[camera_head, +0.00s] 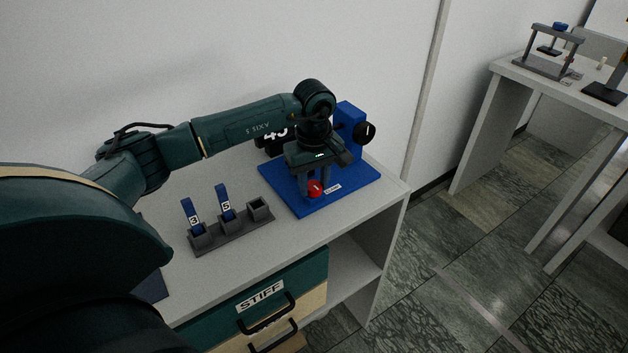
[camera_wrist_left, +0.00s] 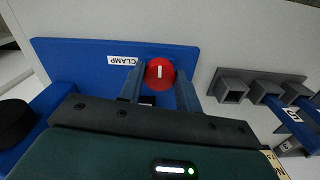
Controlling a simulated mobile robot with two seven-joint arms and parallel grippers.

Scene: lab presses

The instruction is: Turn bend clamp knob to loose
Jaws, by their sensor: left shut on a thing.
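The red clamp knob (camera_head: 316,188) with a white line mark sits at the front edge of a blue bending fixture (camera_head: 343,192) on the cabinet top. A small white label beside it reads CLAMP in the wrist view (camera_wrist_left: 122,61). My left gripper (camera_head: 313,181) points down and is shut on the red knob. In the left wrist view, the knob (camera_wrist_left: 159,74) lies between the two fingers, its white mark running nearly up and down in the picture. My right gripper is in neither view.
A grey rack (camera_head: 233,235) left of the fixture holds blue pieces labelled 3 and 5; its right socket is empty. A black knob (camera_head: 365,131) sits on the fixture's upright. A drawer marked STIFF (camera_head: 260,296) is below. Another table with equipment stands far right.

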